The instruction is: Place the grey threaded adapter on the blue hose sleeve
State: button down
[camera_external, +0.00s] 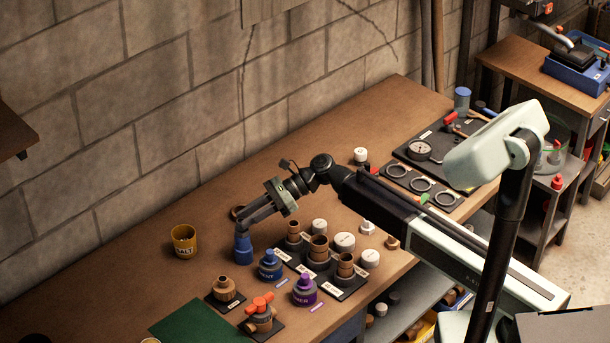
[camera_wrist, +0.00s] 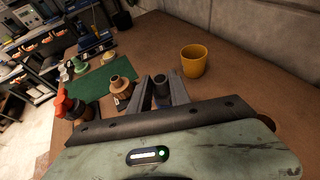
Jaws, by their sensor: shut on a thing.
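My gripper (camera_external: 242,232) points down at the left of the parts group. In the wrist view my gripper (camera_wrist: 162,92) is shut on a dark grey hollow piece, which looks like the grey threaded adapter (camera_wrist: 161,83). In the external view a blue upright body, which looks like the blue hose sleeve (camera_external: 243,250), is right at and below the fingertips. The fingers hide most of the adapter there, and I cannot tell whether it is seated on the sleeve or just above it. A labelled blue-topped fitting (camera_external: 270,266) stands close to the right.
A yellow cup (camera_external: 184,240) stands to the left, also in the wrist view (camera_wrist: 194,61). A purple-topped fitting (camera_external: 304,290), a brown fitting (camera_external: 224,288) and an orange-handled valve (camera_external: 260,314) stand nearby. Several brown threaded pieces stand on a dark tray (camera_external: 350,292). A green mat (camera_external: 195,322) lies in front.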

jog(key=c, duration=1.2)
grip_release()
jog(key=shift+r+p, duration=0.25)
jog(key=shift+p, duration=0.15)
jog(key=p+v, duration=0.4)
jog(key=v, duration=0.8)
jog(key=shift+s+d, duration=0.1)
